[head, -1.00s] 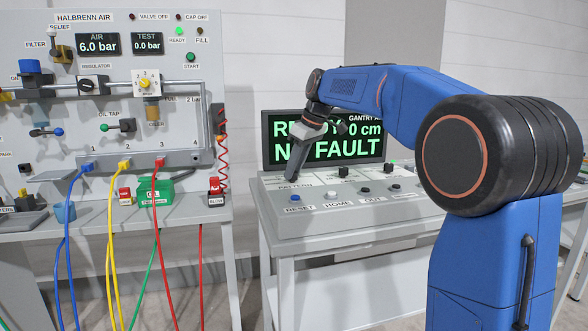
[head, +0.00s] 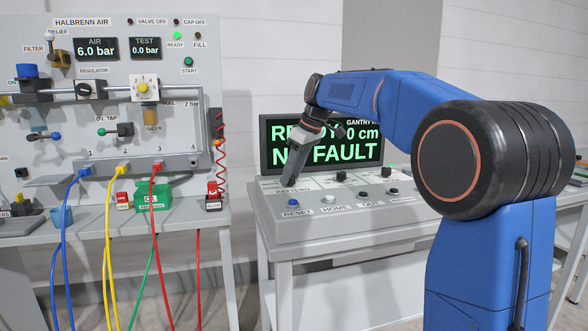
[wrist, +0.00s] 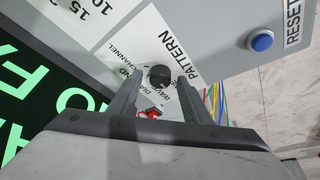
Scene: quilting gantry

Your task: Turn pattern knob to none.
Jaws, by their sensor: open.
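The pattern knob (wrist: 159,77) is a small round black knob on the grey control panel, beside the printed word PATTERN in the wrist view. Several setting words are printed near it, partly covered by my fingers; I cannot read where the knob points. My gripper (wrist: 157,80) is open, with one finger on each side of the knob. I cannot tell whether the fingers touch it. In the head view my gripper (head: 287,181) reaches down to the panel's left part, by the PATTERN label, and hides the knob.
A blue reset button (head: 293,203) sits in front of the gripper, with a white home button (head: 333,197) to its right. The display (head: 322,143) behind shows ready, 0 cm and no fault. An air panel (head: 100,150) with coloured hoses stands at left.

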